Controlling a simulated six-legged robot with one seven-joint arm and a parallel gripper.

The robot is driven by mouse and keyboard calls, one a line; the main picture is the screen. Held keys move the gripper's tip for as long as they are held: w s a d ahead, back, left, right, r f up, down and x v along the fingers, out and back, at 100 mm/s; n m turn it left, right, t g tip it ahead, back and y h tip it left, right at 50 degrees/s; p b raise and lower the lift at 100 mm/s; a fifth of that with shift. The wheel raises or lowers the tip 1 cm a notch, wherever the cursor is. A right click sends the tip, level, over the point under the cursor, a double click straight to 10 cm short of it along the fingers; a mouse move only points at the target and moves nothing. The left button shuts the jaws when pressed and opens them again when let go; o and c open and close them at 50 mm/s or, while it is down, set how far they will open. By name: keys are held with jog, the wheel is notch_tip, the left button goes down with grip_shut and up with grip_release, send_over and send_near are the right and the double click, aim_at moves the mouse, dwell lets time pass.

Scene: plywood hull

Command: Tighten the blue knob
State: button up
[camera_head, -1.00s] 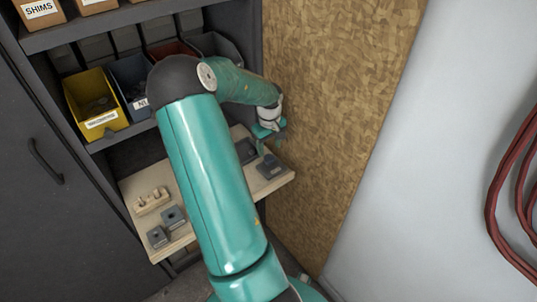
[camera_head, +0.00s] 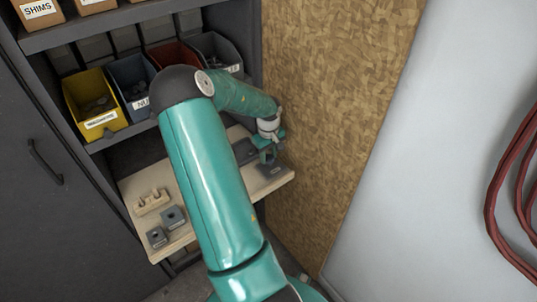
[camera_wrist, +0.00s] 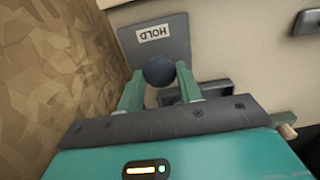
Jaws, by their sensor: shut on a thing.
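The blue knob (camera_wrist: 159,69) is a dark blue ball in the wrist view. It sits over a grey plate (camera_wrist: 153,38) marked HOLD. My gripper (camera_wrist: 158,75) has one teal finger on each side of the knob and is shut on it. In the head view my gripper (camera_head: 267,150) is low over the grey plate (camera_head: 271,170) at the right end of the wooden shelf board (camera_head: 183,239). The knob is hidden there by my gripper. How far the knob is screwed in cannot be seen.
A chipboard wall (camera_head: 325,100) stands close on the right. A dark piece (camera_wrist: 213,91) lies beside the plate. A small wooden rack (camera_head: 152,201) and two grey blocks (camera_head: 173,217) are at the board's left. Bins, including a yellow one (camera_head: 95,103), fill the shelf above.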

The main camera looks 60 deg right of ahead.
jog(key=shift+m, duration=0.3)
jog(key=m, duration=0.9)
jog(key=shift+m, duration=0.4)
jog(key=m, duration=0.5)
jog(key=shift+m, duration=0.3)
jog(key=m, duration=0.4)
jog(key=shift+d+m, duration=0.1)
jog(key=shift+m, duration=0.2)
jog(key=shift+r, duration=0.1)
jog(key=o, duration=1)
